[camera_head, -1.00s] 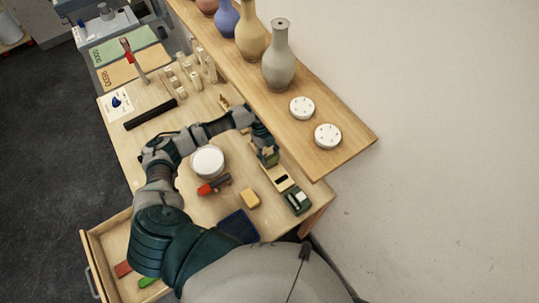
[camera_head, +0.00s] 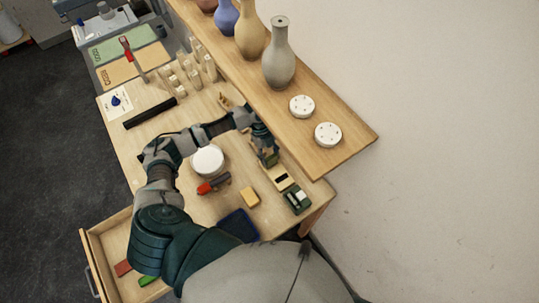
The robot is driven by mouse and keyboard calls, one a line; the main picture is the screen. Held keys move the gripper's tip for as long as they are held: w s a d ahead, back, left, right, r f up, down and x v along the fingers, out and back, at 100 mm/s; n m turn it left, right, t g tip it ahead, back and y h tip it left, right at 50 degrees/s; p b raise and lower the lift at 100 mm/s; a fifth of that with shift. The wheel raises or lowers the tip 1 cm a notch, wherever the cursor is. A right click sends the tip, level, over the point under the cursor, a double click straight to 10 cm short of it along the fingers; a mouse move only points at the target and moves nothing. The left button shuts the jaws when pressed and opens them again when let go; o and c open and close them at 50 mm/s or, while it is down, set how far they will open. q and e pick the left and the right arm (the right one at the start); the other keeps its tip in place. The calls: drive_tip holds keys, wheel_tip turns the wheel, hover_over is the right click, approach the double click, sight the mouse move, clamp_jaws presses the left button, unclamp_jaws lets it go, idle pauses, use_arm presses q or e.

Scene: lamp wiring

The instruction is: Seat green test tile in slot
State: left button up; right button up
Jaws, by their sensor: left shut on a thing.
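My left gripper (camera_head: 267,155) is at the back right of the workbench, under the shelf's front edge. It is shut on a small greenish piece, which looks like the green test tile; the fingers hide most of it. Just in front of the gripper is a pale wooden block (camera_head: 283,178) with a dark slot. I cannot tell whether the tile touches the block. My right gripper is not in view.
A green box with a white top (camera_head: 297,200) stands beside the block. A yellow block (camera_head: 250,197), a red-and-black tool (camera_head: 213,184) and a white round thing (camera_head: 208,161) lie nearby. The open drawer (camera_head: 94,246) holds red and green pieces. The wooden shelf (camera_head: 343,155) overhangs.

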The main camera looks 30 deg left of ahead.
use_arm(q)
drive_tip(key=shift+f+b, duration=0.55)
drive_tip(key=shift+f, duration=0.55)
drive_tip(key=o, duration=1.4)
drive_tip(key=v, duration=1.1)
drive_tip(key=shift+w+a+r, duration=0.2)
drive_tip(key=shift+r, duration=0.15)
drive_tip(key=shift+s+f, duration=0.1)
